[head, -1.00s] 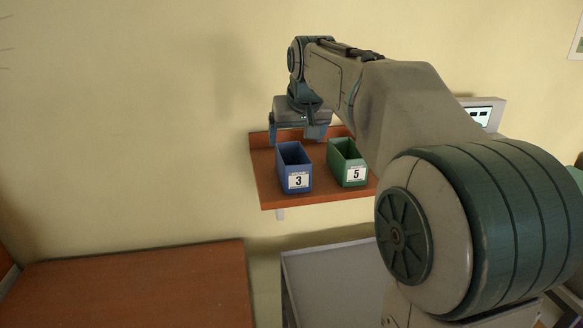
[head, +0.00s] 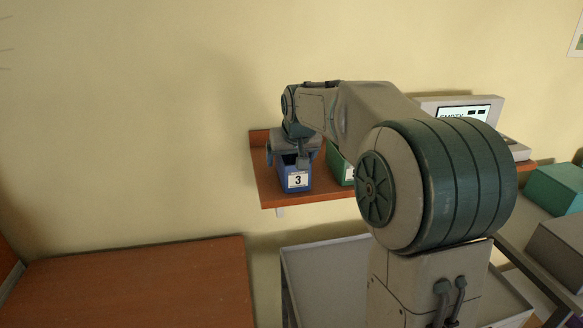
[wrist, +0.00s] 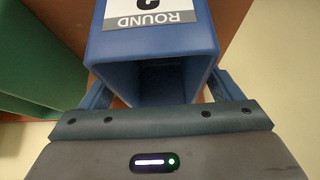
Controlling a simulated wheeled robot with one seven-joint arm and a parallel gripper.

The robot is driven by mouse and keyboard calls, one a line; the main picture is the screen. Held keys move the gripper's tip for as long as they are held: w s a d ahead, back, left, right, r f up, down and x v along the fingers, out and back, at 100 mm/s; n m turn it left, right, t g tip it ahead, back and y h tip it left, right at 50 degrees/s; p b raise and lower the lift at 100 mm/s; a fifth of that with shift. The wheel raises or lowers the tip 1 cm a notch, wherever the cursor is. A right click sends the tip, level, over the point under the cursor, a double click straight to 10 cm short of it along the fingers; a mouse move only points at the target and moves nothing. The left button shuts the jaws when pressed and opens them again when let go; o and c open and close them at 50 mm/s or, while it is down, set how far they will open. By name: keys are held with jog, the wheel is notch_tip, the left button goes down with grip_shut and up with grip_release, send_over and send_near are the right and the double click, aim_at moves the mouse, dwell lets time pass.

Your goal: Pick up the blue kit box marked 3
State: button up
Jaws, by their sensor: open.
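The blue kit box (head: 296,184) marked 3 stands on a small brown wall shelf, its white label facing out. My gripper (head: 288,158) is right over the box and hides most of its top. In the wrist view the box (wrist: 150,46) shows its open top and part of an upside-down label reading "ROUND". My open gripper (wrist: 158,92) has one finger on each side of the box near its rim. I cannot tell whether the fingers touch the walls.
A green box (head: 338,168) stands just right of the blue one, partly hidden by my arm. The shelf (head: 268,192) has a raised back edge. A device with a screen (head: 463,112) stands further right. A brown tabletop (head: 130,290) and a grey tray (head: 318,285) lie lower.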

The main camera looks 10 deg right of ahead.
jog(key=c, duration=1)
jog(key=shift+c, duration=0.6)
jog(key=shift+r, duration=0.2)
